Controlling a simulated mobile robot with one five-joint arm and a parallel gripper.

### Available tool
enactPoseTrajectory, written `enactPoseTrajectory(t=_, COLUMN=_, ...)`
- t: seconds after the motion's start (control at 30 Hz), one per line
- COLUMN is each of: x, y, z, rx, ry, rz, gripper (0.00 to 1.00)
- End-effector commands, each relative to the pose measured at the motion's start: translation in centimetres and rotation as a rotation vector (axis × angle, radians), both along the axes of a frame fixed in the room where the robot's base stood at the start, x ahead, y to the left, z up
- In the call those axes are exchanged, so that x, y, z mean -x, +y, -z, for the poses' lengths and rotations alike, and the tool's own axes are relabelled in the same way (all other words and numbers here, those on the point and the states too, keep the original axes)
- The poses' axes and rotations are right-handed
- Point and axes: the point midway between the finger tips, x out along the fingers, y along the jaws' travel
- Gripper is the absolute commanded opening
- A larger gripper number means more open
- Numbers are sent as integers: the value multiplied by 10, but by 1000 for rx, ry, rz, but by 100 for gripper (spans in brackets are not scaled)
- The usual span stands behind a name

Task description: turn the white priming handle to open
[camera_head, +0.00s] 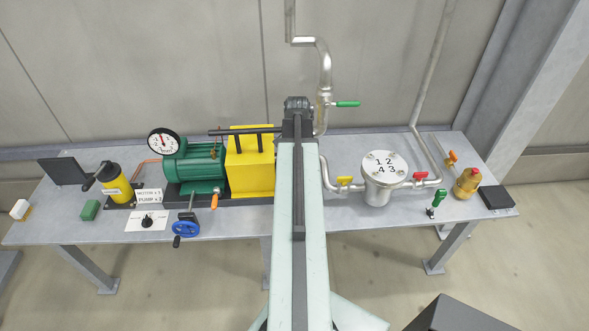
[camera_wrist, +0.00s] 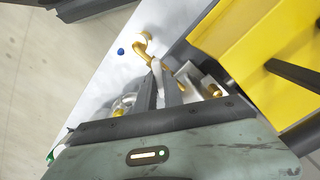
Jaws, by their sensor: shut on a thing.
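In the wrist view my gripper (camera_wrist: 163,92) has its two dark fingers close together around the white priming handle (camera_wrist: 158,72). The handle's pale end shows at and between the fingertips. A curved brass fitting (camera_wrist: 143,45) stands just beyond the fingertips. The lower part of the handle is hidden by the fingers, so how far it is turned cannot be told. In the head view my own arm covers the handle and the fingers.
A yellow guard (camera_head: 250,170) stands close to the left of my arm, beside the green pump motor (camera_head: 197,167). It fills the right of the wrist view (camera_wrist: 240,40). A silver filter housing (camera_head: 384,190) with yellow and red valve handles stands to the right. A green-handled valve (camera_head: 347,104) is behind.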

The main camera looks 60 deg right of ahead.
Motion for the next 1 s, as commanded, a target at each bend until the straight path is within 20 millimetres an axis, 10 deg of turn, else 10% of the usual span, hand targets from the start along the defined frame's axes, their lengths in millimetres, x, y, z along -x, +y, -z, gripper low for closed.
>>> enactPoseTrajectory(t=0.73, x=1, y=2, z=1, rx=-7, ry=3, rz=-624, gripper=0)
enactPoseTrajectory(t=0.83, x=1, y=2, z=1, rx=-6, ry=3, rz=-624, gripper=37)
enactPoseTrajectory(t=1.0, x=0, y=1, z=0, rx=-4, ry=2, rz=-622, gripper=40)
